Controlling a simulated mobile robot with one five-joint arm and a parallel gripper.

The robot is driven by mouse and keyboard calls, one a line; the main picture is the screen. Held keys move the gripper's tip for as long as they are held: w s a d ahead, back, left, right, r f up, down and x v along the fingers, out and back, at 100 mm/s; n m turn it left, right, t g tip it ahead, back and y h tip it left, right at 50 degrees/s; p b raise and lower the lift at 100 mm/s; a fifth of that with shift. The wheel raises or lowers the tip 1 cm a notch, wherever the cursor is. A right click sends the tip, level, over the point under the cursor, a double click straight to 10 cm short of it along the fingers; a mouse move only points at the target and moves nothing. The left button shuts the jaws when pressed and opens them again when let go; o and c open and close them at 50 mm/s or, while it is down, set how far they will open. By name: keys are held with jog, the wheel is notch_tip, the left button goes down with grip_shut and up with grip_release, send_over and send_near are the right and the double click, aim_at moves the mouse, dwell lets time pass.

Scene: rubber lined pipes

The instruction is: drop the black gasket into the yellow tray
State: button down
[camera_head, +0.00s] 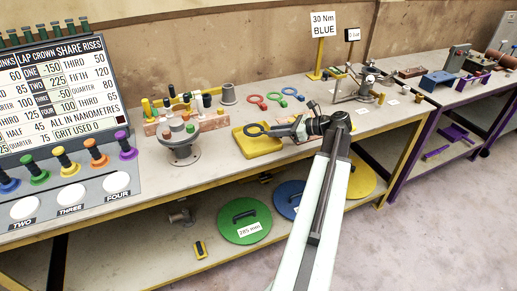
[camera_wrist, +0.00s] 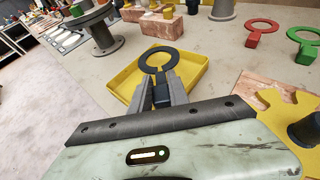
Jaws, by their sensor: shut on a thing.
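The black gasket (camera_wrist: 161,58) is a flat ring with a short tab, and my gripper (camera_wrist: 161,93) is shut on the tab in the wrist view. The ring points away from my jaws, above the yellow tray (camera_wrist: 195,84). In the head view the gasket (camera_head: 253,130) shows at the left end of my gripper (camera_head: 276,131), over the tray (camera_head: 246,148). The tray is shallow, square and yellow, on the bench top. Part of the tray is hidden behind my gripper and the gasket. The gap between gasket and tray floor is hard to judge.
A grey flanged pipe piece (camera_head: 181,144) stands left of the tray. Red, green and blue ring gaskets (camera_head: 274,98) lie behind it. A yellow sign post (camera_head: 319,45) stands farther back. A scoreboard with coloured knobs (camera_head: 65,95) is at the left.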

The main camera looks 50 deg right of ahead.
jog(key=shift+f, duration=0.55)
jog(key=shift+r, duration=0.1)
jog(key=c, duration=1.2)
grip_release()
jog(key=shift+o, duration=0.2)
jog(key=p+v, duration=0.2)
jog(key=v, duration=0.5)
jog(key=shift+w+r+p, duration=0.1)
jog(key=shift+r+p, duration=0.05)
jog(key=shift+p, duration=0.25)
jog(key=shift+s+d, duration=0.1)
jog(key=shift+s, duration=0.3)
